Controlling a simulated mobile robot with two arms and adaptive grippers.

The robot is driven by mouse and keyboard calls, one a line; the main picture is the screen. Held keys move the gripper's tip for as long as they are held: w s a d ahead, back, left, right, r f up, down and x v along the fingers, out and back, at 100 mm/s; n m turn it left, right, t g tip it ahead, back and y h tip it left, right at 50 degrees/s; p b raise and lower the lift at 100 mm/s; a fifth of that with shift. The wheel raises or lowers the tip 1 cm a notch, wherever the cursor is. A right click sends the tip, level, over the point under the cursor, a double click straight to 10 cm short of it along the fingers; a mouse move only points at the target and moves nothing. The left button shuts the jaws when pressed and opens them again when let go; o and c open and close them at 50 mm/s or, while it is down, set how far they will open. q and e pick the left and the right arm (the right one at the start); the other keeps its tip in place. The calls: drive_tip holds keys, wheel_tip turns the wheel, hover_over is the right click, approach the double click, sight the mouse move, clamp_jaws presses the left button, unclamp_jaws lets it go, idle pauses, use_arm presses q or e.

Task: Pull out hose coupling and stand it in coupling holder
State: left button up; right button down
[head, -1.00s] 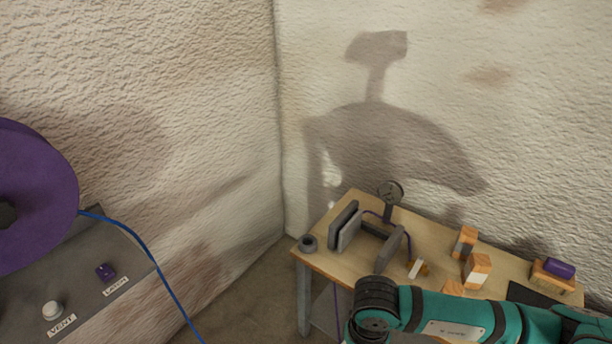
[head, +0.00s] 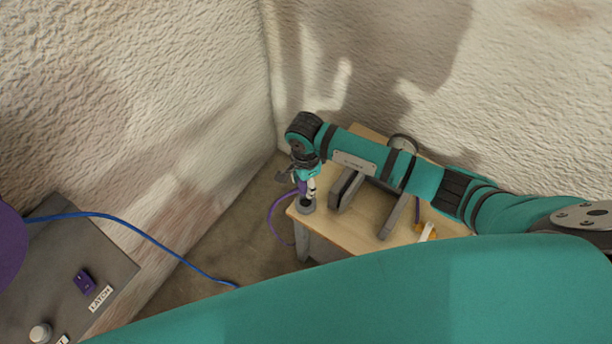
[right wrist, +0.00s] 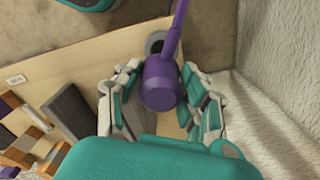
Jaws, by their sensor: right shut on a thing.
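The purple hose coupling (right wrist: 160,85) sits between the fingers of my right gripper (right wrist: 161,98), which is shut on it. In the head view my right gripper (head: 308,188) points down at the table's left corner, with a bit of the purple coupling (head: 301,187) showing. The coupling holder (head: 307,205), a grey ring, stands on that corner just below it. In the right wrist view the holder (right wrist: 154,38) shows its dark hole, partly covered by the purple hose (right wrist: 176,28). I cannot tell the gap's height. My left gripper is not in view.
Grey upright plates (head: 397,217) stand on the wooden table (head: 365,235) right of the holder. A white and yellow piece (head: 427,232) lies farther right. Wooden blocks (right wrist: 30,135) show in the wrist view. Walls stand close behind.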

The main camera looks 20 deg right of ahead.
drive_tip(key=shift+f, duration=0.25)
drive_tip(key=shift+w+f+b, duration=0.1)
drive_tip(key=shift+f+b, duration=0.15)
drive_tip(key=shift+b, duration=0.05)
wheel_tip(320, 180, down, 2)
drive_tip(key=shift+f+b, duration=0.1)
drive_tip(key=shift+b, duration=0.7)
drive_tip(key=shift+f+b, duration=0.65)
drive_tip(key=shift+f, duration=0.2)
wheel_tip(320, 180, down, 2)
drive_tip(key=shift+b, duration=0.85)
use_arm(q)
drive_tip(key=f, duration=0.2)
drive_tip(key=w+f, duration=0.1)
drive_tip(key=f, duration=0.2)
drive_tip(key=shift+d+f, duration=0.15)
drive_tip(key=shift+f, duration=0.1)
use_arm(e)
drive_tip(key=shift+f, duration=0.1)
use_arm(q)
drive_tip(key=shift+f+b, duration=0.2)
drive_tip(key=shift+b, duration=0.1)
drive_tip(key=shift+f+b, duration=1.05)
use_arm(e)
drive_tip(key=shift+f, duration=0.95)
